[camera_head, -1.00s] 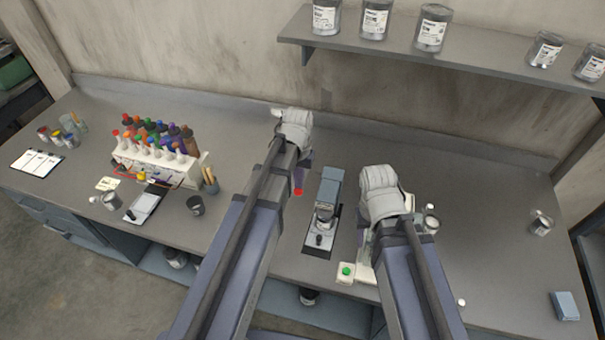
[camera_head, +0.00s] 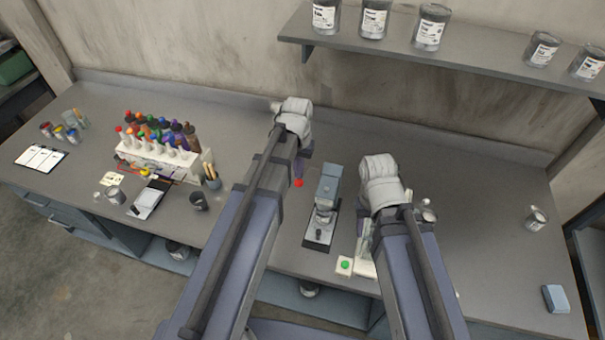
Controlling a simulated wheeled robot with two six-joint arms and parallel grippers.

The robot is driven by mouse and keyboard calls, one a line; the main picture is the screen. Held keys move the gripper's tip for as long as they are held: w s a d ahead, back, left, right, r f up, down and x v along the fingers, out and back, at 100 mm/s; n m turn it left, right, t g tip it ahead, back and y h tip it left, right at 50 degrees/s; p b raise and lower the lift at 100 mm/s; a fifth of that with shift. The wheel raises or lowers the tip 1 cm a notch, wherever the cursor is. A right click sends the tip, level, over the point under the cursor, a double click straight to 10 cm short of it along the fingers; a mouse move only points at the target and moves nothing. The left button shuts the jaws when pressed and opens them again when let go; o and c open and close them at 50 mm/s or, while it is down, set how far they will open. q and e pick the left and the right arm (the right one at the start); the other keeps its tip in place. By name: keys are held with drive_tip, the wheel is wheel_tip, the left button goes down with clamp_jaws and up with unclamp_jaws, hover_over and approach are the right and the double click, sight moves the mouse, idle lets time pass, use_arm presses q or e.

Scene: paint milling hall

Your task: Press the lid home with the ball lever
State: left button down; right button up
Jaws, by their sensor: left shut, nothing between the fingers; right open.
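A red ball (camera_head: 299,183) shows just right of my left forearm, below the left wrist; what it is fixed to is mostly hidden by my arm. A grey upright device (camera_head: 328,184) on a dark base stands to its right, with a small dark knob at its front. I cannot make out which part is the lid. My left gripper (camera_head: 294,118) is shut and empty, above the back of the bench, its fingertips mostly hidden. My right gripper (camera_head: 381,180) is open, right of the grey device, its fingers also hidden behind the wrist.
A white box with a green button (camera_head: 344,265) sits beside my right forearm. A bottle rack (camera_head: 160,160), a dark cup (camera_head: 199,201) and a scale-like tray (camera_head: 149,199) stand left. A blue-grey block (camera_head: 555,298) lies far right. Cans line the shelf (camera_head: 450,62). The right bench is mostly clear.

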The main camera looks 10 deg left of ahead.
use_arm(q)
drive_tip(key=shift+r, duration=0.1)
wheel_tip(320, 180, up, 5)
drive_tip(key=p, duration=0.5)
